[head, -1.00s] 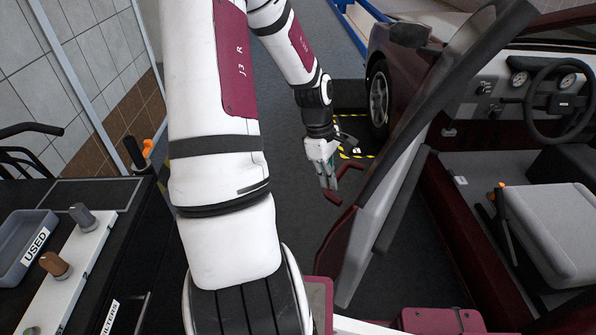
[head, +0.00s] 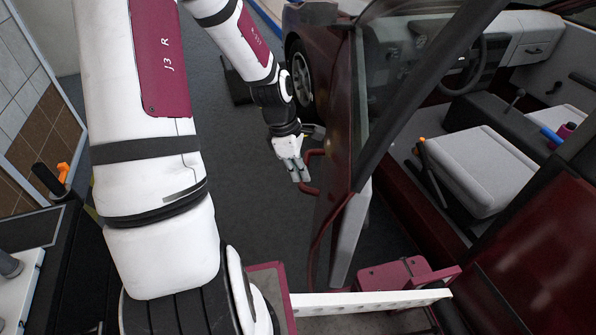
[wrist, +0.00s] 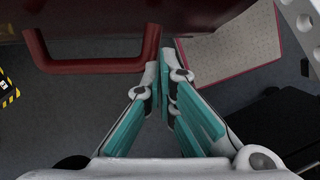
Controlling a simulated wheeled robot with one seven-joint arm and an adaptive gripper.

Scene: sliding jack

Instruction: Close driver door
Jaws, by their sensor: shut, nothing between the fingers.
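The driver door (head: 345,130) of the dark red car stands open in the head view, seen almost edge-on, with its window frame leaning to the upper right. A red bar handle (head: 311,188) sticks out from its outer side. The handle (wrist: 95,66) also shows in the wrist view, below the door's dark red panel (wrist: 200,16). My gripper (head: 301,176) is beside the handle in the head view. In the wrist view my gripper's teal-padded fingers (wrist: 167,70) are together at the tips, just right of the handle's end. They hold nothing; whether they touch the handle is unclear.
The car seat (head: 480,165) and steering wheel (head: 475,70) show through the open doorway. A dark workbench (head: 60,265) stands at the left. A white perforated bar (head: 370,302) lies at the bottom. Grey floor (head: 245,205) is clear left of the door.

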